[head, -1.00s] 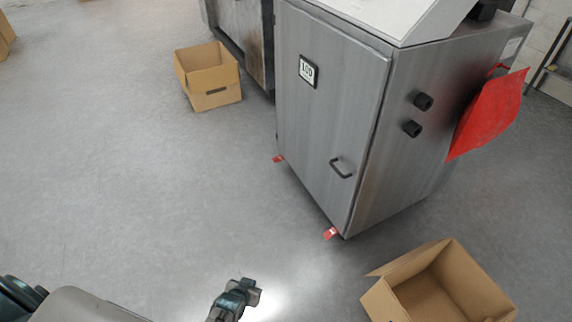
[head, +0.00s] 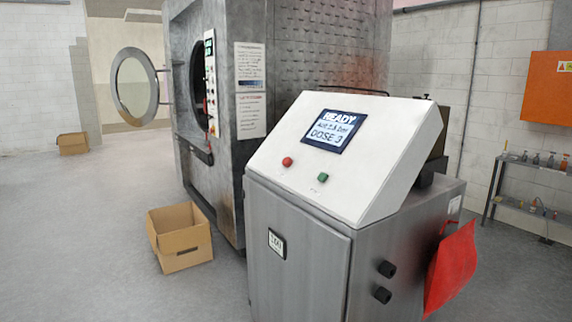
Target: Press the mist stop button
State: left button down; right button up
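A steel cabinet (head: 298,262) with a sloped white console (head: 355,170) stands right of centre. On the console are a red button (head: 287,161) at the left and a green button (head: 323,177) to its right. Small labels near them are too small to read. Above them a screen (head: 332,131) reads READY and DOSE 3. Behind stands a large grey washer (head: 215,80) with its round door (head: 134,85) swung open and a narrow control strip (head: 210,85) on its front; its buttons are too small to tell apart. Neither of my grippers is in view.
An open cardboard box (head: 180,238) sits on the floor left of the cabinet. A red cloth-like sheet (head: 450,268) hangs at the cabinet's right side. A shelf (head: 535,195) with bottles stands at far right.

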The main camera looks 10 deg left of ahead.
aim_at(287, 162)
jog(key=j+z, duration=0.1)
jog(key=z, duration=0.25)
jog(key=i+j+z, duration=0.1)
jog(key=z, duration=0.25)
jog(key=j+z, duration=0.15)
jog(key=z, duration=0.25)
jog(key=j+z, duration=0.2)
jog(key=j, duration=0.45)
jog(key=j+z, duration=0.2)
jog(key=j, duration=0.45)
jog(key=j+z, duration=0.25)
jog(key=j, duration=0.35)
jog(key=k+j+z, duration=0.2)
jog(key=j, duration=0.85)
jog(key=k+j, duration=0.1)
jog(key=j, duration=0.35)
